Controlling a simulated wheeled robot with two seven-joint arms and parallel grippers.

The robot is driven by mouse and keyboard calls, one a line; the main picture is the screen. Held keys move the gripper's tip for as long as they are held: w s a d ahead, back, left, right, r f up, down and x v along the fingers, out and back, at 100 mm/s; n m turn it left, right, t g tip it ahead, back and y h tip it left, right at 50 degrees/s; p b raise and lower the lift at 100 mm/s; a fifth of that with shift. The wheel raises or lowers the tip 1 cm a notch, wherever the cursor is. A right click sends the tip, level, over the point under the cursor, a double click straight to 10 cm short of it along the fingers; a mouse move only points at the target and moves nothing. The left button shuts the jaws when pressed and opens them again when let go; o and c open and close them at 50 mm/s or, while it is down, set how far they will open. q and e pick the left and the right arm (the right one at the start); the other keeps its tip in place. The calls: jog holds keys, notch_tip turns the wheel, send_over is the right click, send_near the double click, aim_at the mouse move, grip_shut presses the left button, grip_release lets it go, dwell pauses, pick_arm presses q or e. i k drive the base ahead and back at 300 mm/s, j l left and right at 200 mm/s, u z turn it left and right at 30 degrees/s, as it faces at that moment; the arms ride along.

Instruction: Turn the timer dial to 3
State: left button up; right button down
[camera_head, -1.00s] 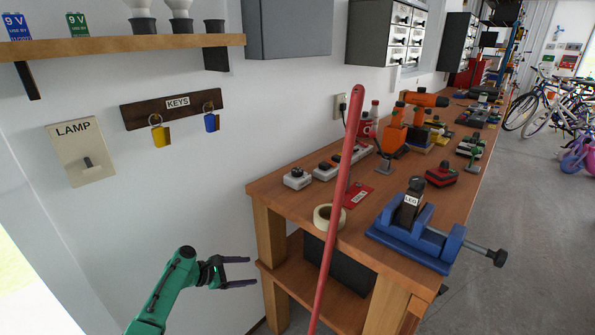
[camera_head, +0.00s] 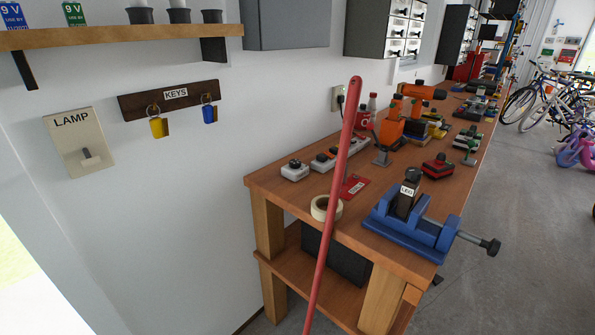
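I cannot make out a clearly marked timer dial. A small white box with a dark knob-like top (camera_head: 295,171) stands at the near left corner of the workbench (camera_head: 285,199). A similar grey-white box (camera_head: 322,162) sits just behind it, partly beside the red pole. Whether either is the timer cannot be told, and no numbers are readable on them. Neither of my grippers is in view.
A long red pole (camera_head: 333,200) slants up in front of the bench. A tape roll (camera_head: 325,208), a red card (camera_head: 354,187) and a blue vise (camera_head: 408,228) are on the bench. A lamp switch (camera_head: 78,143) and key hooks (camera_head: 170,101) are on the wall.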

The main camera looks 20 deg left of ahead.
aim_at(294, 162)
jog(key=i+l, duration=0.15)
jog(key=l, duration=0.2)
jog(key=i+l+u, duration=0.1)
jog(key=l, duration=0.25)
jog(key=i+l, duration=0.25)
jog(key=l, duration=0.15)
jog(key=i+l+u, duration=0.1)
jog(key=l, duration=0.25)
jog(key=i, duration=0.4)
jog(key=j+u, duration=0.05)
